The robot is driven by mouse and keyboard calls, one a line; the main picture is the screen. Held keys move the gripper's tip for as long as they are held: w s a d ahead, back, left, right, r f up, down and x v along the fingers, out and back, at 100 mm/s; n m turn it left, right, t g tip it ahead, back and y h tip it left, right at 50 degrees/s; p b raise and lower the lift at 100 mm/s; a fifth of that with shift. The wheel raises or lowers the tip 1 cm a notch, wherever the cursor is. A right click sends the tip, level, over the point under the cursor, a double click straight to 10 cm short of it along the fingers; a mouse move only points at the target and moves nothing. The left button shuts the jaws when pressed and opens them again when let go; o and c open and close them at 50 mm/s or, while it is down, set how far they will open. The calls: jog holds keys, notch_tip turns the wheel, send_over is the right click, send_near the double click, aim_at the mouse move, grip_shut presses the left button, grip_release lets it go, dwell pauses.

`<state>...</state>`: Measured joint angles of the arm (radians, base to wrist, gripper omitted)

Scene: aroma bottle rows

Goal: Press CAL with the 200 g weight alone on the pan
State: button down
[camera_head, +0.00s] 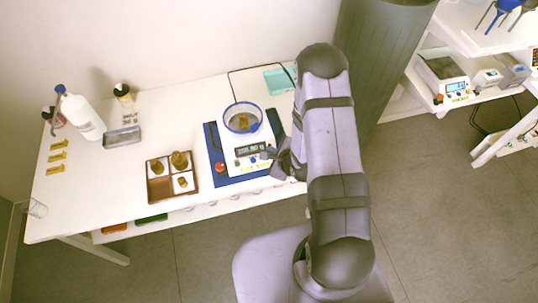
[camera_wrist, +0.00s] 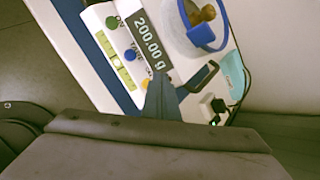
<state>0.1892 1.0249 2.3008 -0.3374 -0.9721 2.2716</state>
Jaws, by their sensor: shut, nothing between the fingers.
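The balance (camera_head: 247,150) stands on a blue mat (camera_head: 214,150). A brass weight (camera_wrist: 206,14) is alone on its pan, inside a blue-rimmed ring (camera_wrist: 208,46); the weight also shows in the head view (camera_head: 244,116). The display (camera_wrist: 150,38) reads 200.00 g. Below it are a green ON button (camera_wrist: 113,22), a blue TARE button (camera_wrist: 130,55) and a yellow button (camera_wrist: 145,84), its label partly hidden. My gripper (camera_wrist: 162,95) is shut and empty, its tip right by the yellow button. I cannot tell whether they touch.
A brown divided tray (camera_head: 172,178) with several brass weights lies left of the balance. A white bottle (camera_head: 82,114), a dark-capped bottle (camera_head: 123,93) and a grey tray (camera_head: 122,137) stand further left. A teal tray (camera_head: 280,80) lies behind the balance. The table's middle back is clear.

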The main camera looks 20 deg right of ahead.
notch_tip(320, 180, up, 5)
jog(key=p, duration=0.4)
jog(key=shift+f, duration=0.1)
dwell(0.8)
